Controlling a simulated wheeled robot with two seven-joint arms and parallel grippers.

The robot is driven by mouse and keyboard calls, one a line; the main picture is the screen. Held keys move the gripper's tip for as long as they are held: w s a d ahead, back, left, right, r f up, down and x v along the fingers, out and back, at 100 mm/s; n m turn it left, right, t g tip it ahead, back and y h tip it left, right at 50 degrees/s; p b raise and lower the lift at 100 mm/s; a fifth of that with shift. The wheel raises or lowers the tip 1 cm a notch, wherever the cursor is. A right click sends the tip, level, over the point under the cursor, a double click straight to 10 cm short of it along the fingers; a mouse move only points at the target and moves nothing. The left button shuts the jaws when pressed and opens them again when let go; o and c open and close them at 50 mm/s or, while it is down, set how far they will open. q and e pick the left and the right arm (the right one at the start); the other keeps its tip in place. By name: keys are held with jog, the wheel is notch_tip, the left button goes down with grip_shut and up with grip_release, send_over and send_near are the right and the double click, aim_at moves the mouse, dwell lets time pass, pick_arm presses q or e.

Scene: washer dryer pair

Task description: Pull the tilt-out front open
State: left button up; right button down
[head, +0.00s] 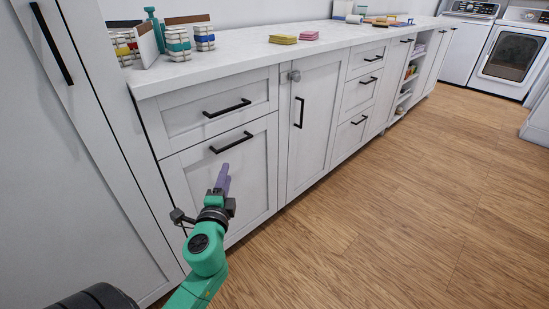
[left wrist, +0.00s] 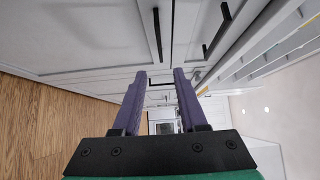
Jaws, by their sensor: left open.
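The tilt-out front (head: 190,178) is a large white panel at the near left of the cabinet row, flush with its frame. Its horizontal black bar handle (head: 231,143) is near its top edge. In the left wrist view, turned sideways, a black bar (left wrist: 157,35) beyond the fingers appears to be this handle. My left gripper (head: 222,172) has purple fingers and is in front of the panel, just below the handle in the head view. The fingers are apart and empty in the left wrist view (left wrist: 159,75), with the handle not between them. My right gripper is not in view.
A drawer (head: 180,123) with a similar bar handle sits above the front. A door (head: 313,130) with a vertical handle is to its right. A tall cabinet (head: 80,150) stands at the left. The wood floor (head: 380,220) is clear on the right.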

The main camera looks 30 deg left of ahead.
aim_at(235, 145)
pick_arm(q)
jog(key=x, duration=1.4)
jog(key=shift+w+a, duration=0.15)
jog(key=shift+a, duration=0.1)
grip_shut()
dwell(0.5)
